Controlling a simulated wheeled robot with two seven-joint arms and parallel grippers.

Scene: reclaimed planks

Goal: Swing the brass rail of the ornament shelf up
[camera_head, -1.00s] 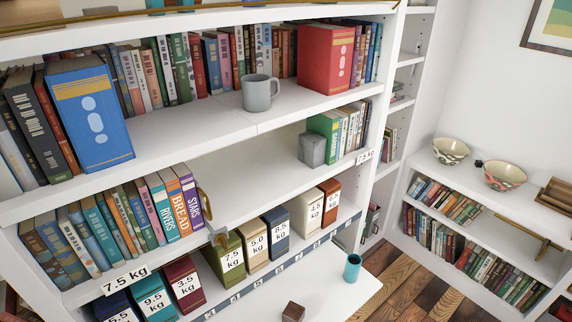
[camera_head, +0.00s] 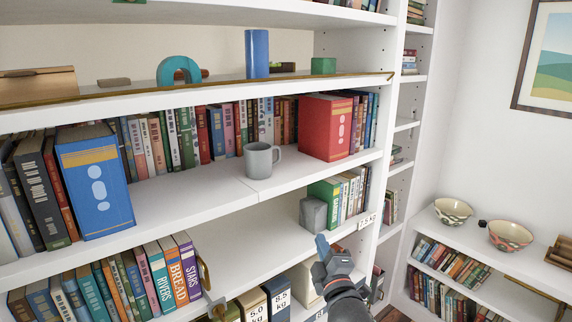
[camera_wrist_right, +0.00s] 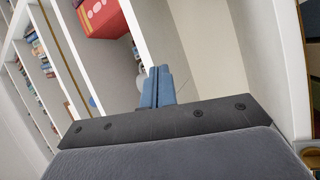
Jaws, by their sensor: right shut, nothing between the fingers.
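The ornament shelf (camera_head: 215,87) runs across the top left of the head view. Its thin brass rail (camera_head: 290,77) lies low along the front edge, from the left side to the right upright. On the shelf stand a wooden box (camera_head: 38,86), a teal arch (camera_head: 178,70), a blue cylinder (camera_head: 257,54) and a green cube (camera_head: 323,66). My right gripper (camera_head: 322,248) is shut and empty, well below the rail and in front of the lower shelves. Its blue fingers (camera_wrist_right: 157,86) are together in the wrist view. My left gripper is not in view.
A grey mug (camera_head: 259,161), a red box (camera_head: 325,128) and a large blue book (camera_head: 95,182) stand on the shelf below. A grey block (camera_head: 313,214) is behind my right gripper. Patterned bowls (camera_head: 510,235) sit on the low bookcase at right.

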